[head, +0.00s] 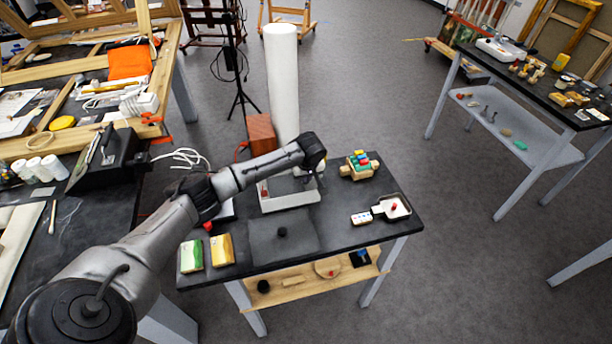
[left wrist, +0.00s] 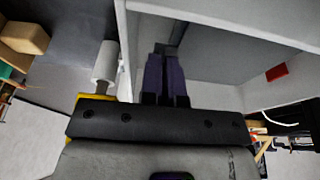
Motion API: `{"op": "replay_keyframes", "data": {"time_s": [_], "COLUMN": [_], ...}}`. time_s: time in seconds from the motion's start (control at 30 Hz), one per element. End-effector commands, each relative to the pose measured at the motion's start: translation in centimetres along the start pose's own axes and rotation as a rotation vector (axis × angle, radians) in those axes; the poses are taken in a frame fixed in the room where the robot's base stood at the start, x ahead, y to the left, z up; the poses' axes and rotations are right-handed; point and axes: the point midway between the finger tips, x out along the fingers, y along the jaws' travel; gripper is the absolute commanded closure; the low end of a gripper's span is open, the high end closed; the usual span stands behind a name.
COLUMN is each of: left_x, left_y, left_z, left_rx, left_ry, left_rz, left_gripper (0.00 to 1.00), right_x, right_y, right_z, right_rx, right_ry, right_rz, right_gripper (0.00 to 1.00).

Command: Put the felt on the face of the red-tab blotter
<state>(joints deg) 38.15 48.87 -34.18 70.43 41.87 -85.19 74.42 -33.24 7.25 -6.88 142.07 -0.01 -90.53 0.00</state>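My left gripper (left wrist: 165,58) has its two dark fingers close together, with only a thin line between them; I make out nothing held there. In the head view it is mostly hidden behind its wrist, over a pale-walled tray (head: 291,203) at the table's back. In the left wrist view the fingers point along the tray's white wall (left wrist: 215,12) and grey surface (left wrist: 225,55). A small red patch (left wrist: 277,72) shows to their right, and a red spot (head: 263,190) at the tray's left in the head view. I cannot pick out the felt or the blotter surely. My right gripper is not seen.
On the table a dark grey square (head: 262,240) carries a small black knob (head: 282,232). Green (head: 191,255) and yellow (head: 222,250) blocks lie at front left. A tall white cylinder (head: 281,80) rises behind.

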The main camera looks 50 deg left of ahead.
Motion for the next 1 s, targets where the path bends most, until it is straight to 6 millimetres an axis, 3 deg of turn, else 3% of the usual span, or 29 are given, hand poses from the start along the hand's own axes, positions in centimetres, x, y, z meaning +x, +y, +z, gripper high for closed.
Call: {"op": "replay_keyframes", "data": {"time_s": [0.8,1.0], "left_x": [1.2,1.2], "left_y": [0.0,0.0], "left_z": [0.4,0.3], "left_rx": [0.001,0.000], "left_ry": [-0.001,0.000], "left_rz": [0.000,0.000], "left_gripper": [1.00,0.79], "right_x": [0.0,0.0], "right_y": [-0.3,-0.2], "right_z": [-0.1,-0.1], "right_rx": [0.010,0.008], "right_ry": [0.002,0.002], "right_rz": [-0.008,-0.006], "right_gripper": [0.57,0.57]}}
